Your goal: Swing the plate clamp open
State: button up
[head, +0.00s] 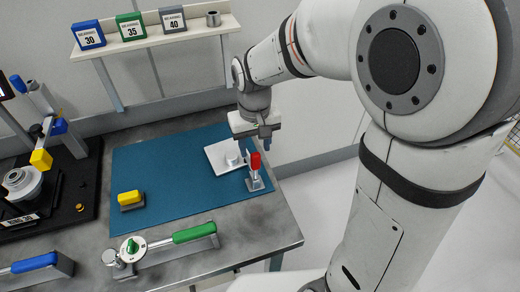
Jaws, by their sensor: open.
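The plate clamp (254,182) stands at the right side of the teal mat, with its red handle (255,161) pointing up. A pale square plate (217,160) with a short cylinder on it lies just left of the clamp. Whether the clamp's arm presses on the plate is too small to tell. My gripper (264,143) is open above and behind the red handle, close to it in the picture. Its fingers are small and partly merge with the background. I see no contact with the handle.
The teal mat (170,170) is mostly bare; a yellow block (130,198) sits at its left. A green-handled tool (170,243) lies along the table's front. A black fixture (75,190) stands left. A shelf (155,40) with bearing boxes is on the wall behind.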

aim_at(255, 153)
jog(key=shift+f, duration=1.95)
